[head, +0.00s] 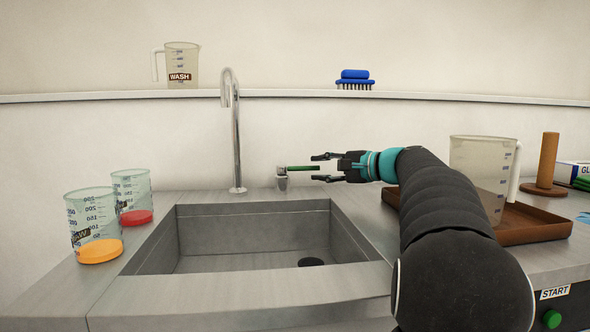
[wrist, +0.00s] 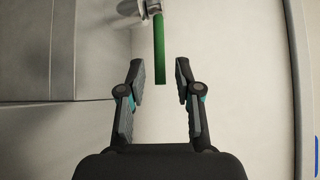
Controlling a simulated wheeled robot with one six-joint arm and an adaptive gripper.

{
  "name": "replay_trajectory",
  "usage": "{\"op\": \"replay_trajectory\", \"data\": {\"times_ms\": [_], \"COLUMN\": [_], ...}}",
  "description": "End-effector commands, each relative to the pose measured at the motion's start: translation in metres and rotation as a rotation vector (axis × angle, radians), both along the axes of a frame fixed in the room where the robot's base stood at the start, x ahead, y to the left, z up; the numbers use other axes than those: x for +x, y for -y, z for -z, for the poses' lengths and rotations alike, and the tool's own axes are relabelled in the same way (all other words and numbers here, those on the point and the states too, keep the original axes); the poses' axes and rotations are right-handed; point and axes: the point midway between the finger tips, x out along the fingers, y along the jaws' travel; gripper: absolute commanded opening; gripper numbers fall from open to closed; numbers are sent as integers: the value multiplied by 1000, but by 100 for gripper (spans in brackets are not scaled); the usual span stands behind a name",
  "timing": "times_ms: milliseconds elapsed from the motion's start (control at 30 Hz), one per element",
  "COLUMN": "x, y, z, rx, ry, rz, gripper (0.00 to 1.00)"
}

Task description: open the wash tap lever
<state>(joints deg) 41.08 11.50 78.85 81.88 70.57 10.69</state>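The wash tap lever (head: 303,168) is a green bar that sticks out to the right from a small metal valve body (head: 282,180) behind the sink. My gripper (head: 318,168) is open, with its fingertips close to the free end of the lever. In the wrist view the green lever (wrist: 159,50) points down toward the gap of my gripper (wrist: 159,72), and its tip lies between the fingertips. Neither finger appears to touch it. The curved metal spout (head: 235,130) stands to the left of the valve.
A steel sink (head: 240,240) lies in front. Two beakers (head: 93,222) (head: 131,195) with orange and red bases stand at left. A brown tray (head: 535,231) with a large jug (head: 480,170) is at right. A shelf (head: 290,94) above holds a WASH jug (head: 181,62) and a blue brush (head: 355,78).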

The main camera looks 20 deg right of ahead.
Motion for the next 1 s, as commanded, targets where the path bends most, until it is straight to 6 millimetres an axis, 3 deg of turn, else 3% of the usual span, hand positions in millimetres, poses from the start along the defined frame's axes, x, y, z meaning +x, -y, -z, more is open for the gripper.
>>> {"op": "replay_trajectory", "data": {"times_ms": [400,833,867,1000], "x": [49,59,59,59], "y": [-29,-35,-35,-36], "z": [8,9,9,9], "rx": [-3,-6,-6,-6], "ry": [-1,0,0,0], "rz": [-5,-3,-3,-4], "gripper": [34,34,31,0]}}
